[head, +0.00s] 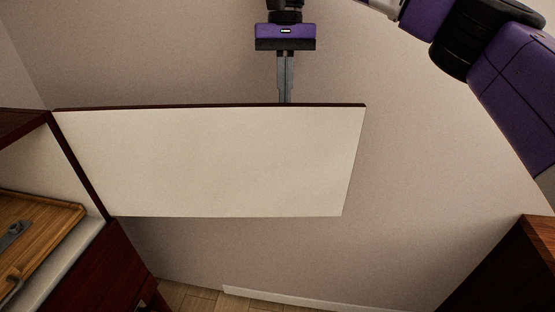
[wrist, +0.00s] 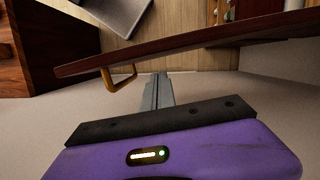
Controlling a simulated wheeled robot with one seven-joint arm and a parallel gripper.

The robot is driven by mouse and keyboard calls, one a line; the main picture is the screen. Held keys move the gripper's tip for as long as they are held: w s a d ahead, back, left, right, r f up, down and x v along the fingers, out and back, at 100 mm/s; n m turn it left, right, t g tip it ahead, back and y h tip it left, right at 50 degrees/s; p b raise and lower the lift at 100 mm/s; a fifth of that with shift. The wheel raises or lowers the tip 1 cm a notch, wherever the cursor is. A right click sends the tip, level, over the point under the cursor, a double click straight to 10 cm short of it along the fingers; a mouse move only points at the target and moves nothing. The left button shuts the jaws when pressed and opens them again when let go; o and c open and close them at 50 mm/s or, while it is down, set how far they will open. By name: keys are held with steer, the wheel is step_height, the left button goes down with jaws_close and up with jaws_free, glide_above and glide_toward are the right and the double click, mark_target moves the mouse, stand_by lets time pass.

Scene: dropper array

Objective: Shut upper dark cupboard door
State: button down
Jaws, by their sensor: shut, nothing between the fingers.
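The cupboard door (head: 215,162) stands wide open in the head view, with its pale inner face toward the camera and a dark top edge. It joins the dark cupboard at the left. My gripper (head: 285,98) is behind the door, on its outer side, and its fingertips are partly hidden by the top edge. In the wrist view the door's dark edge (wrist: 180,42) crosses the picture, with a brass-coloured handle (wrist: 121,79) on it. My gripper (wrist: 158,80) is shut and empty, close to the door beside the handle. I cannot tell whether the fingers touch the door.
A wooden tray (head: 40,232) sits in the cupboard's open interior at the left. A brown wooden piece of furniture (head: 510,270) stands at the lower right. A bare wall lies behind the door, and wood floor (head: 190,297) shows below.

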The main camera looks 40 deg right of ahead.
mark_target(283, 155)
steer(key=x, duration=0.4)
steer(key=b+x, duration=0.1)
steer(key=x, duration=0.4)
steer(key=b+x, duration=0.1)
steer(key=x, duration=0.4)
steer(key=shift+w+d+f, duration=0.2)
steer(key=shift+w+d, duration=0.05)
steer(key=shift+w, duration=0.15)
